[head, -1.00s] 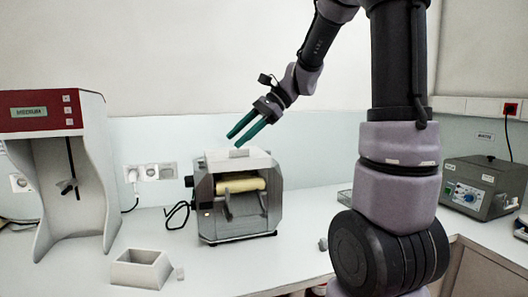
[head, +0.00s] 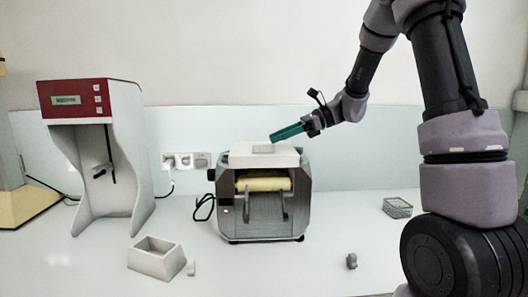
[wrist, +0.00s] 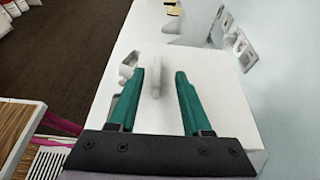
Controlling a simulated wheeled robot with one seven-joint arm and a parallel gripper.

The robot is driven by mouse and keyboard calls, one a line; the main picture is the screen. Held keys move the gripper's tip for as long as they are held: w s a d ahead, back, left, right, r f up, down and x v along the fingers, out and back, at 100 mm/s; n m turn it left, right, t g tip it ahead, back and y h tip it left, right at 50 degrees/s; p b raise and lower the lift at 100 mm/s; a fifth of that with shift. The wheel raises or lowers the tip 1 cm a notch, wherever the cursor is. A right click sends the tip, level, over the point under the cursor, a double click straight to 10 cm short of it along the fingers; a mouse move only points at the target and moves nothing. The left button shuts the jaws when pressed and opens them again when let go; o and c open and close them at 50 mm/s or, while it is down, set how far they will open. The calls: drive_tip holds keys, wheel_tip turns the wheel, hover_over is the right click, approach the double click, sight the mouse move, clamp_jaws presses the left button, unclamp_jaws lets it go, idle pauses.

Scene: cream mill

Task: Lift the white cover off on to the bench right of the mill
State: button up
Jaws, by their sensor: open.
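The white cover (head: 240,156) lies on top of the grey mill (head: 228,209), above its yellowish roller (head: 263,184). A small grey raised part shows on the cover's top in the head view. My gripper (head: 272,137) has teal fingers and reaches in from the right, just above the cover's top. In the wrist view my gripper (wrist: 160,75) is open, with its fingers apart over the white cover (wrist: 225,110). A pale upright bar shows between and beyond the fingertips. I see no contact with the cover.
A white open box (head: 150,262) with a small piece beside it stands at front left. A red-topped device (head: 75,98) stands left of the mill.

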sight(263, 145)
drive_tip(key=x, duration=0.5)
drive_tip(key=shift+s+f, duration=0.15)
drive_tip(key=shift+f, duration=0.25)
clamp_jaws()
